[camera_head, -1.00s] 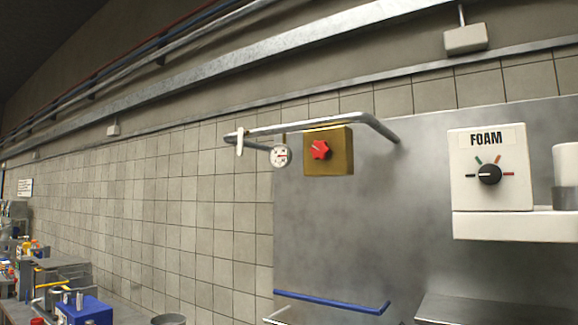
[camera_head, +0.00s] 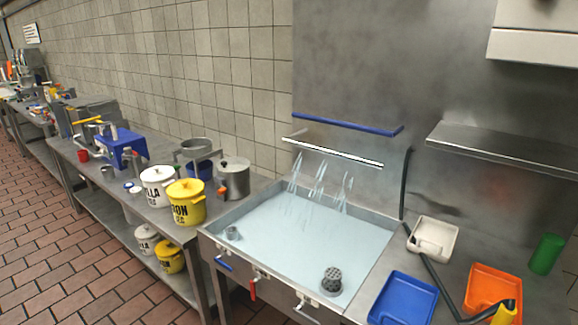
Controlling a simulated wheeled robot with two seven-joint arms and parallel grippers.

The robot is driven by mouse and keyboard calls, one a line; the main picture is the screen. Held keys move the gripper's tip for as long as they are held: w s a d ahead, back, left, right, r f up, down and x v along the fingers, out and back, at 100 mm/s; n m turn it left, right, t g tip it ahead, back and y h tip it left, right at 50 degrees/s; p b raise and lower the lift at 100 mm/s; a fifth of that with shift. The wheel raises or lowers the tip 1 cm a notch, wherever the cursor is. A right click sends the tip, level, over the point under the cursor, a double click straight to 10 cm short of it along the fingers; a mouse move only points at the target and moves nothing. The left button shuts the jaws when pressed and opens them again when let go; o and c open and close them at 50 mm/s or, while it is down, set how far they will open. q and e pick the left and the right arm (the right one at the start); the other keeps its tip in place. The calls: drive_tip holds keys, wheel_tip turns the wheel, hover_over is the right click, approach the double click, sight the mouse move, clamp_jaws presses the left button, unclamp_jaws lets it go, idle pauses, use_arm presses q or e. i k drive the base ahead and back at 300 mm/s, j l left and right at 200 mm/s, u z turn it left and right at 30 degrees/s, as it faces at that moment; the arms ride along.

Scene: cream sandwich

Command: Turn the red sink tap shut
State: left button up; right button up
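The steel sink (camera_head: 213,225) stands right of the middle against the wall and holds pale blue water. Thin streams of water (camera_head: 318,180) fall into it from below a white bar (camera_head: 335,152) on the back wall. A red tap handle (camera_head: 252,289) hangs down on the sink's front face. A blue handle (camera_head: 223,263) sits left of it on the same face, and a pale handle (camera_head: 305,311) sits to its right. Neither of my grippers is in view.
A yellow pot (camera_head: 186,208), a white pot (camera_head: 157,190) and a steel pot (camera_head: 234,182) stand on the counter left of the sink. Blue (camera_head: 403,300) and orange (camera_head: 490,290) trays lie to the right. The tiled floor (camera_head: 60,260) in front at left is clear.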

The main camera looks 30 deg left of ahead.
sight(252, 288)
drive_tip(key=u, duration=1.2)
